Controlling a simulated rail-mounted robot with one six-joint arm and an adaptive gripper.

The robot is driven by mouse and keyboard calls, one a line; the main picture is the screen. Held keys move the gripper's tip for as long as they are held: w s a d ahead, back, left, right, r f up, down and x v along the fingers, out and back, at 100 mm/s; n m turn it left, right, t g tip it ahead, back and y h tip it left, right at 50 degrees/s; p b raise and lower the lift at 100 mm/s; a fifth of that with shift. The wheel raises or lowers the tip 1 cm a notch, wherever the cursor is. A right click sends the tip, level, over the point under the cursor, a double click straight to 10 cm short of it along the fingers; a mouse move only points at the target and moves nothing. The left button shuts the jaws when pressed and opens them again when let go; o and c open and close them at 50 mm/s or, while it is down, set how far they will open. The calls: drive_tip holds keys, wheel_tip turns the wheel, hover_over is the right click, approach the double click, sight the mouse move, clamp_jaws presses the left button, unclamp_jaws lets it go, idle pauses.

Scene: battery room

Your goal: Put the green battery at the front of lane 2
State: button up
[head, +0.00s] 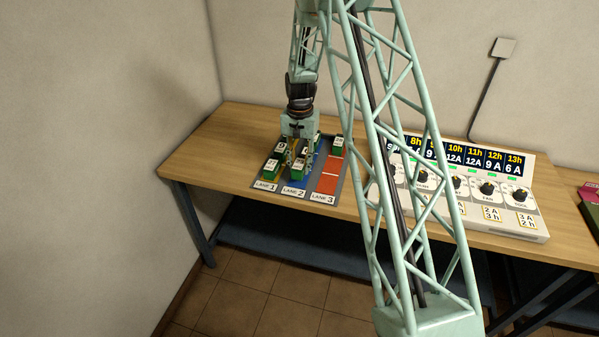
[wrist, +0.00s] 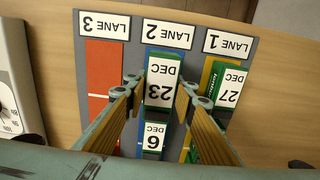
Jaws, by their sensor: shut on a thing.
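The green battery (wrist: 163,80) has a white label reading DEC 23. It is between the fingers of my gripper (wrist: 160,92) in the wrist view, which is shut on it. It stands upright at the front end of lane 2, just behind the LANE 2 label (wrist: 166,34). In the head view the battery (head: 298,172) shows below my gripper (head: 297,150). I cannot tell whether its base touches the lane. Another battery (wrist: 153,139), labelled DEC 6, is behind it in blue lane 2.
A green battery (wrist: 228,85) labelled DEC 27 is at the front of yellow lane 1, close beside my finger. Red lane 3 (wrist: 104,70) is empty at its front. A console with knobs (head: 520,205) stands to the right on the wooden table (head: 215,145).

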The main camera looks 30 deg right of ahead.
sight(299, 161)
drive_tip(key=shift+w, duration=0.35)
drive_tip(key=shift+f, duration=1.75)
drive_tip(key=shift+f, duration=0.15)
drive_tip(key=o, duration=1.2)
drive_tip(key=shift+c, duration=0.2)
drive_tip(key=shift+r, duration=0.2)
wheel_tip(299, 161, up, 12)
drive_tip(key=shift+f, duration=0.2)
drive_tip(key=shift+r, duration=0.15)
